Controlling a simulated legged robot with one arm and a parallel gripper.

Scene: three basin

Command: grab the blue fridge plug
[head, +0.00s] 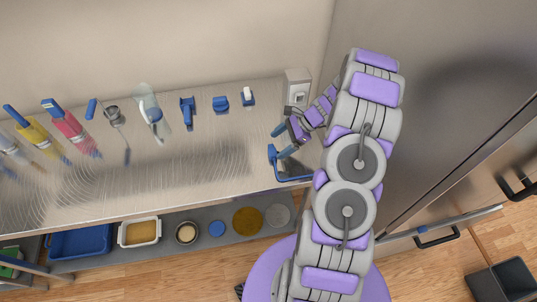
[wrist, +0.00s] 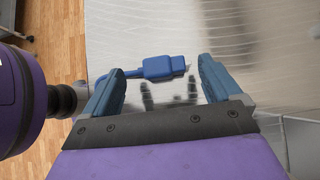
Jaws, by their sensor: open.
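The blue fridge plug (wrist: 164,66) lies on the metal counter in the wrist view, with its cord running off to the left. In the head view the plug (head: 272,152) is at the counter's right end, and its blue cord bends along the front edge. My gripper (wrist: 161,80) is open and empty, with its blue-grey fingers on either side of the plug in the wrist view. The plug lies just beyond the fingertips, and I cannot tell the height gap. In the head view my gripper (head: 282,141) is over the counter's right end, close to the plug.
A wall outlet box (head: 298,87) stands at the back right. A lower shelf (head: 190,237) holds a blue basin (head: 80,242) and other containers. A steel fridge (head: 460,140) fills the right side.

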